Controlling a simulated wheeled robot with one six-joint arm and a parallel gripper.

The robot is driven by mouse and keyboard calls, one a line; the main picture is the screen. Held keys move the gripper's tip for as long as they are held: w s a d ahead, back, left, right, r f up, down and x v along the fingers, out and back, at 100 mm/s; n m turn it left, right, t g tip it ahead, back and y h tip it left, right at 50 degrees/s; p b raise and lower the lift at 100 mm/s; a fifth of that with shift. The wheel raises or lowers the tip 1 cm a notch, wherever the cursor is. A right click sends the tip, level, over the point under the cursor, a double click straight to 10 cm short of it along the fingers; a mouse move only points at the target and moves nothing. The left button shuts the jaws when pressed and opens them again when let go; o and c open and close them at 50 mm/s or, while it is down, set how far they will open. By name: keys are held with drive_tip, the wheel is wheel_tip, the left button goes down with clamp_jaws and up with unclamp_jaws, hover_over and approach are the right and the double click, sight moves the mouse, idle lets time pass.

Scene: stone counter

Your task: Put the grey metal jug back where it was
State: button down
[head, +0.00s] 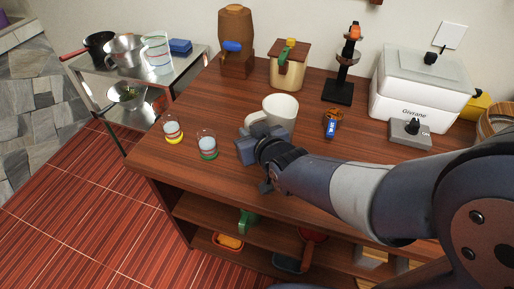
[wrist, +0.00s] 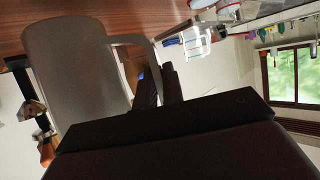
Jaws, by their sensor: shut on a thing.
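The jug (head: 283,106) looks pale cream-grey in the head view, with a wide open mouth and a looped handle. In the wrist view the jug (wrist: 75,75) is a plain grey body at the left, its handle reaching toward my fingers. My gripper (head: 250,143) is shut on the handle, at the near left side of the jug. In the wrist view my gripper (wrist: 163,85) shows its dark fingers at the handle. The jug's lower part is partly hidden by my gripper, and I cannot tell whether its base touches the counter.
Two glasses, with yellow (head: 173,129) and green (head: 207,144) bases, stand left of my gripper on the wooden counter (head: 180,175). A blue-orange item (head: 331,123) lies right of the jug. Canister (head: 287,66), dispenser (head: 236,40) and black stand (head: 339,90) are behind. A trolley (head: 190,62) holds pots.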

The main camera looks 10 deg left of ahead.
drive_tip(key=shift+f+b, duration=0.35)
drive_tip(key=shift+f, duration=2.4)
drive_tip(key=shift+f, duration=0.15)
drive_tip(key=c, duration=1.5)
unclamp_jaws()
drive_tip(key=shift+r, duration=0.25)
drive_tip(key=p+v, duration=0.1)
drive_tip(key=v, duration=1.1)
drive_tip(key=shift+f, duration=0.1)
